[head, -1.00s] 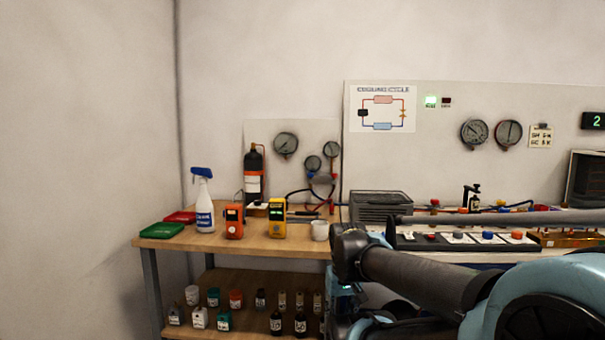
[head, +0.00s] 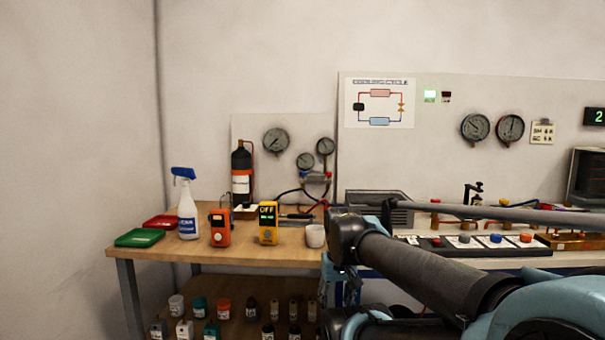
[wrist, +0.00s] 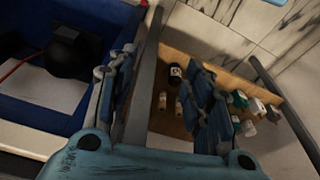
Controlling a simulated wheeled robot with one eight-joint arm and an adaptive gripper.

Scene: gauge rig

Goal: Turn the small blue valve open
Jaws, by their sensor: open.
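A gauge manifold (head: 316,179) with small blue and red parts hangs on the back panel above the wooden bench, under two small round gauges (head: 305,162). The blue part is too small to tell its valve position. My gripper (wrist: 162,88) is open and empty in the wrist view, its two blue fingers spread apart. It points down past the bench edge toward the lower shelf, well away from the manifold. In the head view my arm crosses the lower right, and the gripper is mostly hidden.
On the wooden bench (head: 150,256) stand a spray bottle (head: 187,212), an orange meter (head: 220,228), a yellow meter (head: 268,223), a white cup (head: 315,236) and red and green trays. A black cylinder (head: 241,175) stands left of the manifold. Several small bottles fill the lower shelf.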

